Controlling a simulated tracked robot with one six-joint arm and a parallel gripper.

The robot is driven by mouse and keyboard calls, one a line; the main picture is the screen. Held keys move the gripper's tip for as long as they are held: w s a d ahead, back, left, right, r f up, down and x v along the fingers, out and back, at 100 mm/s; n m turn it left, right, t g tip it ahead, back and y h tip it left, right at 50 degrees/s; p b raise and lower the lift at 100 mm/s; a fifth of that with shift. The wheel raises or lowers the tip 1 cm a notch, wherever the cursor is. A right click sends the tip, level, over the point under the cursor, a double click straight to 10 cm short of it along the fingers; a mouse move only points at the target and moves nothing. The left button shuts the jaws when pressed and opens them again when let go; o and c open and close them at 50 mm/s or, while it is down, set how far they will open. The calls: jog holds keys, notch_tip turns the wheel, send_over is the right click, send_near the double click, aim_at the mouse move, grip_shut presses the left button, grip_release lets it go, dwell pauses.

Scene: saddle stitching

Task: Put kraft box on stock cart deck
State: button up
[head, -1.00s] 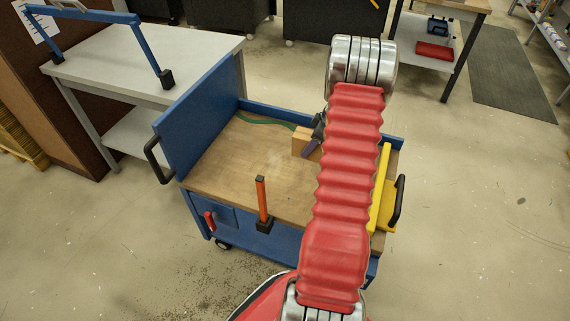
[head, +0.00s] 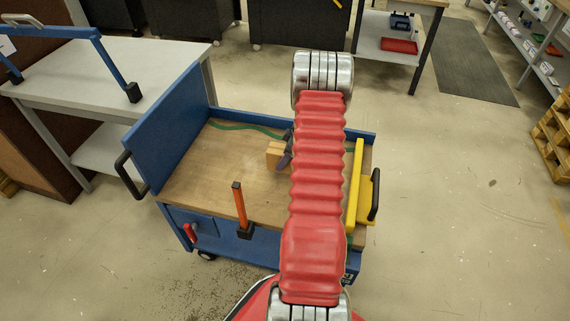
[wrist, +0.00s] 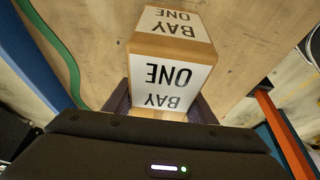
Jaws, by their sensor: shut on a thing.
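The kraft box (head: 273,151) shows as a small tan block over the far middle of the stock cart's wooden deck (head: 205,180). In the wrist view the kraft box (wrist: 172,80) has white labels reading "BAY ONE". My gripper (head: 286,151) is shut on it, with dark fingers on either side of the box in the wrist view (wrist: 160,108). I cannot tell whether the box touches the deck or hangs just above it. My red arm hides the right part of the deck and part of the gripper.
An orange post (head: 239,205) stands at the cart's near edge. A green strap (head: 242,128) lies along the far edge. A blue panel (head: 170,130) rises at the left, and a yellow bar (head: 354,185) lies at the right. The deck left of the box is clear.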

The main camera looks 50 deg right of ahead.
jog(key=shift+f, duration=1.85)
jog(key=o, duration=1.7)
jog(key=shift+f, duration=0.1)
jog(key=shift+c, duration=0.2)
jog(key=v, duration=1.2)
jog(key=shift+s, duration=0.1)
